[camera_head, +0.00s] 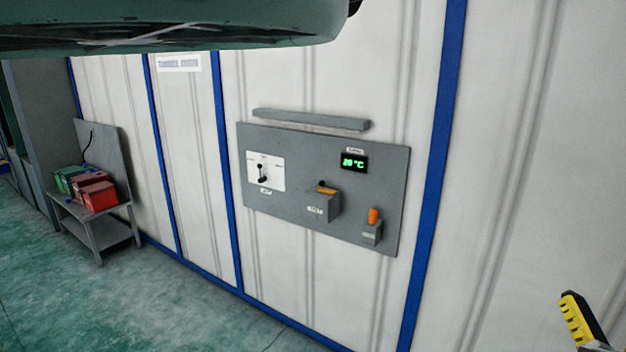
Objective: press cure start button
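A grey control panel (290,190) is mounted on the white ribbed wall. On its left is a white plate with a black selector lever (264,175). A grey box (321,205) with an orange and dark top sits in the middle. Labels are too small to read, so I cannot tell which control is cure start. A yellow and black ridged piece (577,320) at the lower right looks like part of my gripper, apart from the panel; the rest is cut off.
A green lit temperature display (354,163) is on the panel, with a grey ledge (311,121) above. A dark green body (180,25) overhangs the top. A grey stand (105,232) with red and green boxes is at left. The green floor (150,305) in front is clear.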

